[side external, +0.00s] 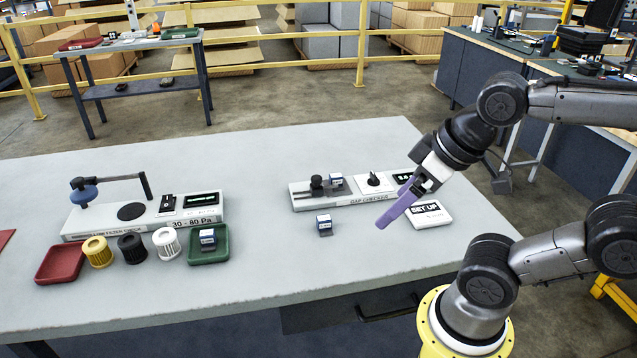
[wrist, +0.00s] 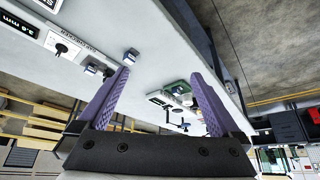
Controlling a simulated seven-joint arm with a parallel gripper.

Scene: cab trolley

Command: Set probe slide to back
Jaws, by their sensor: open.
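The gap checker (side external: 345,201) is a light grey unit on the bench in the side external view. Its dark probe slide (side external: 317,186) sits on the left part of its top, beside a small blue-and-white block (side external: 337,180). Whether the slide is at front or back I cannot tell. My gripper (side external: 396,210) has purple fingers and is above the bench, to the right of the slide and apart from it. In the wrist view, the fingers (wrist: 160,76) are spread with nothing between them; the checker (wrist: 72,42) shows at upper left, its slide partly hidden by a finger.
A dark dial (side external: 374,180) and a display stand on the checker's right part. A second blue-and-white block (side external: 324,226) lies in front. A SET UP card (side external: 430,214) is at right. The filter checker (side external: 145,215), filters and trays are left; the bench between is clear.

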